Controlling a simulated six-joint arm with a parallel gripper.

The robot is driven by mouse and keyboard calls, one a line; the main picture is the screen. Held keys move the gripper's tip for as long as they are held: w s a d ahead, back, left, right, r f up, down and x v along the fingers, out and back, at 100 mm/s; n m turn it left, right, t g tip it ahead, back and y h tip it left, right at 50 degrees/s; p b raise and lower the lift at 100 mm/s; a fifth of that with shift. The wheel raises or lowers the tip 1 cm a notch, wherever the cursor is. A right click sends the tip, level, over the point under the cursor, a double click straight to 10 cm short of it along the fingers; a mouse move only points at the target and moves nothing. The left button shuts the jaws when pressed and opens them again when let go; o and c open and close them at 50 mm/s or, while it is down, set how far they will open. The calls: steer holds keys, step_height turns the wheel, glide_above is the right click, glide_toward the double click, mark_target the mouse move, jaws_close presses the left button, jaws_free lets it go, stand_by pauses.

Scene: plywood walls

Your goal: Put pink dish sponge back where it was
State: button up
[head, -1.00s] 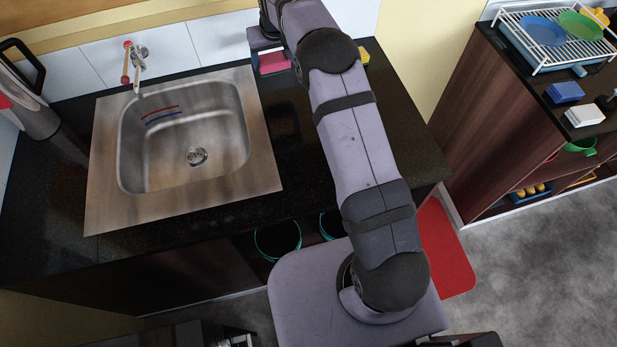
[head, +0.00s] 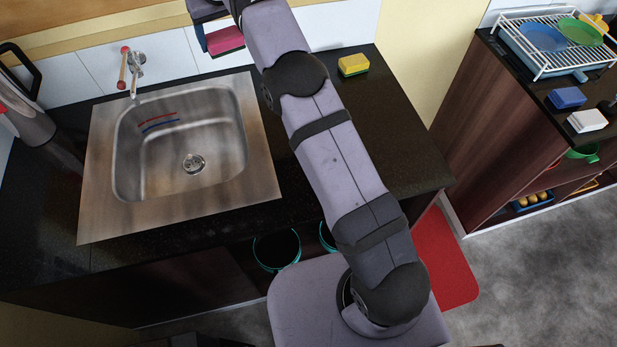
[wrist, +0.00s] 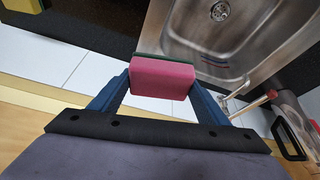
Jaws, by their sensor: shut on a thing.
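The pink dish sponge (head: 226,40) is a block with a dark green scouring side. My gripper (head: 222,42) is shut on it and holds it up near the tiled back wall, above and behind the sink's right back corner. In the wrist view the sponge (wrist: 162,78) sits between the two blue fingers of my gripper (wrist: 160,85), its pink face toward the camera. The sponge looks clear of the counter. Part of my gripper is hidden behind my arm in the head view.
The steel sink (head: 262,150) with its tap (head: 133,70) is left of my arm. A yellow sponge (head: 354,64) lies on the black counter (head: 390,130). The right cabinet carries a dish rack (head: 545,70), a blue sponge (head: 567,97) and a white one (head: 587,121).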

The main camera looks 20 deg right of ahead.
steer(key=s+a+r+n+b, duration=0.1)
steer(key=s+a+r, duration=0.15)
steer(key=s, duration=0.45)
steer(key=m+g+h+b, duration=0.1)
steer(key=m+g+h, duration=0.4)
steer(key=m, duration=1.7)
glide_above(308, 198)
step_height(308, 198, down, 14)
steer(key=shift+t+h, duration=0.3)
steer(key=shift+t, duration=0.1)
steer(key=shift+d+f+p, duration=0.1)
steer(key=shift+f+p, duration=0.6)
steer(key=shift+f, duration=4.5)
steer(key=shift+f, duration=0.25)
steer(key=o, duration=1.1)
steer(key=shift+r, duration=0.1)
